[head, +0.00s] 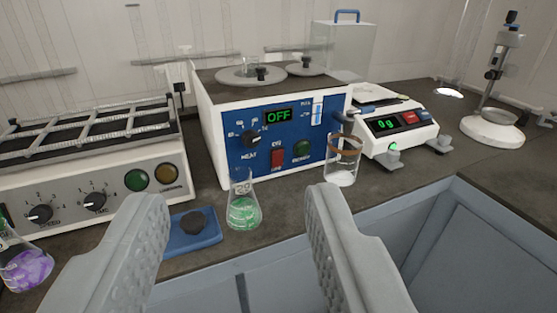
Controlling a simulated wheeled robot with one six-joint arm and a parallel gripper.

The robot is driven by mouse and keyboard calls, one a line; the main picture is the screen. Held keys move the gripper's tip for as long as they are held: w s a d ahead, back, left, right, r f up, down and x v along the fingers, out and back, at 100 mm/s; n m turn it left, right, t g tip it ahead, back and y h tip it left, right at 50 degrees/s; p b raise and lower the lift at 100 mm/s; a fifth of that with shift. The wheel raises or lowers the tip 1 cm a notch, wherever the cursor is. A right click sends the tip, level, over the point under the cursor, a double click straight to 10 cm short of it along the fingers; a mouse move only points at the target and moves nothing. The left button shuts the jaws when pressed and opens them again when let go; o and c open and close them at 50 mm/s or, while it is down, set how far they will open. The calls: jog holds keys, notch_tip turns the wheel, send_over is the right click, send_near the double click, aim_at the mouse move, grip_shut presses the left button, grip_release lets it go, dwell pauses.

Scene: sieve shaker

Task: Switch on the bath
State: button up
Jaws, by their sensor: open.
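The bath (215,149) is a white box with a blue front panel, at the middle of the bench. Its display (279,116) reads OFF in green. A heat knob (251,138) sits at the left of the panel. A red switch (278,159) and a round green button or lamp (302,149) sit low on it.
A flask with green liquid (243,211) and a glass beaker (342,163) stand before the bath. A blue tray with a black knob-like piece (208,239) lies left of the flask. A shaker (96,188) stands left, a balance (398,135) right. A purple flask (27,268) is lower left.

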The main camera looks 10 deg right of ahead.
jog(key=shift+w, duration=0.1)
jog(key=c, duration=0.4)
jog(key=shift+w+d+m, duration=0.1)
jog(key=shift+w+m, duration=0.25)
jog(key=shift+m, duration=0.05)
jog(key=shift+c, duration=1.4)
jog(key=w+m+g, duration=0.1)
jog(key=w+m, duration=0.1)
jog(key=w+d+f+m+g, duration=0.1)
jog(key=w+m, duration=0.2)
jog(key=w+f+m+g, duration=0.1)
jog(key=w+m, duration=0.1)
jog(key=shift+w+d+m+h, duration=0.2)
jog(key=shift+d+m+h, duration=0.1)
jog(key=shift+d, duration=0.05)
grip_shut()
jog(key=w+d+f+m+g+y, duration=0.1)
jog(key=w+d+f+m+g, duration=0.1)
jog(key=w+f+m, duration=0.2)
jog(key=w+d+f+m+g+y, duration=0.1)
jog(key=w+d+f+m+g, duration=0.1)
jog(key=w+m, duration=0.8)
jog(key=w+d+f+m+g, duration=0.3)
jog(key=w+f+m, duration=0.3)
jog(key=m, duration=0.4)
jog(key=shift+w+f+g+y, duration=0.3)
jog(key=shift+w+g+y, duration=0.1)
jog(key=shift+w, duration=0.25)
jog(key=shift+d, duration=0.1)
